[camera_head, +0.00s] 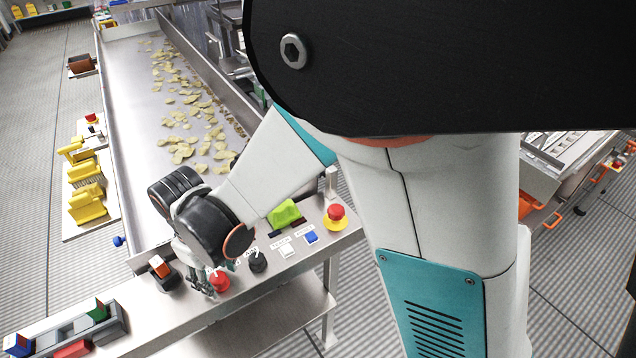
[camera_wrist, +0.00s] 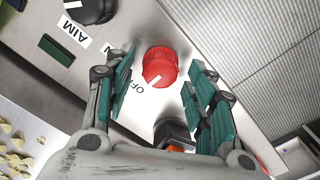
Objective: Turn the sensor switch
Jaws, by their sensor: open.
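A red round knob with a white pointer line (camera_wrist: 160,68) sits on the metal control panel (camera_wrist: 135,28); a label reading "OFF" is beside it. The red knob also shows in the head view (camera_head: 219,281), partly behind my gripper. My gripper (camera_wrist: 158,85) is open, with one teal-padded finger on each side of the red knob and gaps visible between pads and knob. In the head view my gripper (camera_head: 208,284) is over the panel's front part. A black knob (camera_head: 257,261) stands next to the red one; it shows at the wrist view's top left (camera_wrist: 90,8).
A red emergency button on a yellow base (camera_head: 336,213), a blue button (camera_head: 311,237), a white button (camera_head: 287,251) and a green item (camera_head: 285,212) are on the panel. An orange-and-black switch (camera_head: 160,268) stands close left of my gripper. A chip-strewn conveyor (camera_head: 130,110) lies behind.

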